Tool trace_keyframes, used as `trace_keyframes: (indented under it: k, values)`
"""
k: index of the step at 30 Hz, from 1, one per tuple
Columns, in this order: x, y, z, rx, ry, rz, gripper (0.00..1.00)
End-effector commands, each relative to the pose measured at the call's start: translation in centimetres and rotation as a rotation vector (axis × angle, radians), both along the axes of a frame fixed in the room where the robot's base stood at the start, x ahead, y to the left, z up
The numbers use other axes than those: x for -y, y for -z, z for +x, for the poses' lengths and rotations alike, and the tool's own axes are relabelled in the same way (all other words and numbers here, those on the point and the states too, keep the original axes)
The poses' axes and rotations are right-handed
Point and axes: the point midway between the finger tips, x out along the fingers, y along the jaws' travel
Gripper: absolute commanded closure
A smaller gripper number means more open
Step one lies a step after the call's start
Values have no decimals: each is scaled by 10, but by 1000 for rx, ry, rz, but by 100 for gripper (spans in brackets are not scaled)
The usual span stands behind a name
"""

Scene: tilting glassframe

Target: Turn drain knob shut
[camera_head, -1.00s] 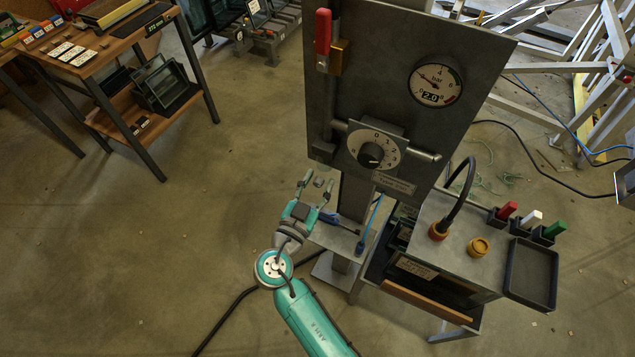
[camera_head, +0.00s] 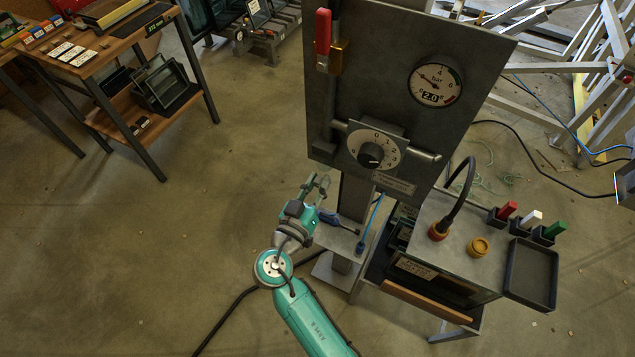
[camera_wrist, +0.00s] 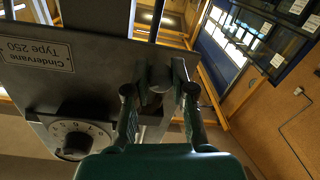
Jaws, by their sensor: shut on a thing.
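In the wrist view, a grey rounded knob (camera_wrist: 158,78), which looks like the drain knob, sits between my two fingertips under a vertical pipe. My gripper (camera_wrist: 160,90) is shut on it, with one finger on each side. The fingers hide part of the knob, and its turn angle cannot be told. In the head view my gripper (camera_head: 316,184) is just below the lower left corner of the grey panel (camera_head: 400,60). The knob cannot be made out there.
The panel bears a numbered dial with a black knob (camera_head: 370,155), a pressure gauge (camera_head: 436,84) showing 2.0, and a red lever (camera_head: 323,32). A bench with coloured handles (camera_head: 506,212) stands at right. Open floor (camera_head: 150,240) lies to the left.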

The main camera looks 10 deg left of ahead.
Motion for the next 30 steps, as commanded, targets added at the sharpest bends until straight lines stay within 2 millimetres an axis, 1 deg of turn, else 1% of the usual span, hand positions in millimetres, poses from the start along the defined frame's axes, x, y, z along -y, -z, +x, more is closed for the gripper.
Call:
trace_keyframes:
  k: [7, 8, 9, 10, 11, 19, 23, 26, 30]
  values:
    - [0, 0, 0, 0, -1, 0, 100]
    - [0, 0, 0, 0, -1, 0, 72]
    - [0, 0, 0, 0, -1, 0, 62]
    - [0, 0, 0, 0, -1, 0, 54]
    - [0, 0, 0, 0, -1, 0, 51]
    - [0, 0, 0, 0, -1, 1, 51]
    - [-2, 0, -6, 0, -1, 0, 51]
    - [-7, 0, -18, -1, -4, 0, 51]
    - [-16, 0, -44, -1, -6, -1, 51]
